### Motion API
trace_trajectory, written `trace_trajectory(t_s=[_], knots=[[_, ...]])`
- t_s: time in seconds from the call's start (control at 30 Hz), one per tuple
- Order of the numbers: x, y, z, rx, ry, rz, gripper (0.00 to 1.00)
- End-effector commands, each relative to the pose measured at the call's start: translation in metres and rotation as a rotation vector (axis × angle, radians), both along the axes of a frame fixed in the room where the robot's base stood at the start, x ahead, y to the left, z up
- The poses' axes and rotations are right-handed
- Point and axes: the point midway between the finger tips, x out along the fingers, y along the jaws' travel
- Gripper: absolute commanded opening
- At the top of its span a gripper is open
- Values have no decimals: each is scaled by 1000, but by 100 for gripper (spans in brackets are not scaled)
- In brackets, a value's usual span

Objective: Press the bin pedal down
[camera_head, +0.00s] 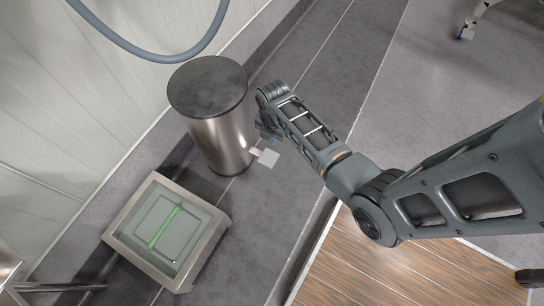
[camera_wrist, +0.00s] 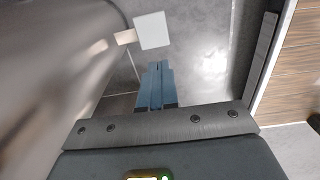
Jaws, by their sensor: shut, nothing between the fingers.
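The bin is an upright steel cylinder with a dark round lid, left of centre in the head view (camera_head: 222,135). Its curved side fills the left of the wrist view (camera_wrist: 50,70). Its pedal (camera_head: 268,157) is a small pale square plate sticking out low on the bin's right side. In the wrist view the pedal (camera_wrist: 151,30) lies just beyond my fingertips, with a gap between them in the picture. My gripper (camera_wrist: 157,66) has blue fingers, shut with nothing between them. In the head view the gripper is mostly hidden behind my wrist, beside the bin.
A square metal-framed box with a green strip (camera_head: 122,233) sits on the floor left of the bin. A grey hose (camera_head: 150,57) hangs on the white wall behind. Wood-patterned flooring (camera_head: 385,272) lies at lower right.

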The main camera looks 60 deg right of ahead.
Motion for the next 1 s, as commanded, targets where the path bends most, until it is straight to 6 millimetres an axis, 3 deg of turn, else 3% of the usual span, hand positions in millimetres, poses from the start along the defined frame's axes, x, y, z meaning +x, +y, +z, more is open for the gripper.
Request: trace_trajectory(t_s=[0.23, 0.7, 1.0], knots=[[4, -5, -16, 14, 25, 34, 0], [4, -5, -106, 12, 22, 32, 0], [4, -5, -138, 12, 21, 32, 0]])
